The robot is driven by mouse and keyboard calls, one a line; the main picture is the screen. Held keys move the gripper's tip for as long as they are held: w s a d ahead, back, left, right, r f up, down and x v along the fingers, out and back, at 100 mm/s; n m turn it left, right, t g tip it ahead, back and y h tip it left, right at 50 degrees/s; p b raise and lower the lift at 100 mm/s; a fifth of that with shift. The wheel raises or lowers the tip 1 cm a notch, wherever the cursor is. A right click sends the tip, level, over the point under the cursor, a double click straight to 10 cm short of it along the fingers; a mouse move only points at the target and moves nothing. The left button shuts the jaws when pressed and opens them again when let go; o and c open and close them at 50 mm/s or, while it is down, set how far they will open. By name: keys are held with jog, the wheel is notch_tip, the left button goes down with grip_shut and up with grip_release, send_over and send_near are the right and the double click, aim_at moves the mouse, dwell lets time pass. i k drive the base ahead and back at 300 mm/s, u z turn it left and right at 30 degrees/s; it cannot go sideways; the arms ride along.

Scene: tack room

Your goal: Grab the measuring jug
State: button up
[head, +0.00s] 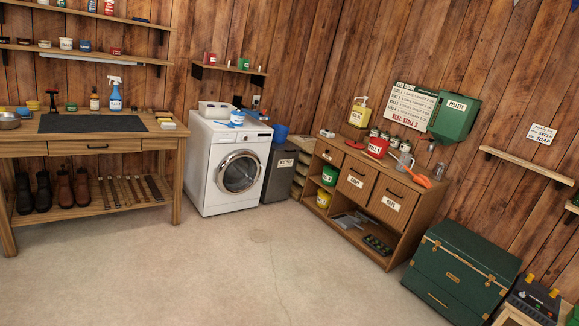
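A clear, greyish jug that looks like the measuring jug (404,161) stands on top of the wooden feed cabinet (345,157) at the right of centre. It is small in the picture, and I cannot make out any markings on it. An orange scoop (421,180) lies to its right, near the cabinet's front right edge. My gripper is not in view.
A dark green trunk (461,270) stands on the floor right of the cabinet. A white washing machine (230,165) and a grey bin (281,172) stand left of it. A workbench (90,148) is at the left. The concrete floor (225,265) in front is clear.

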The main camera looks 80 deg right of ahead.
aim_at(404, 159)
jog(key=z, duration=1)
jog(key=i, duration=0.1)
jog(key=z, duration=2.25)
jog(key=k, duration=0.9)
jog(key=z, duration=0.15)
jog(key=i, duration=0.95)
jog(key=u, duration=0.1)
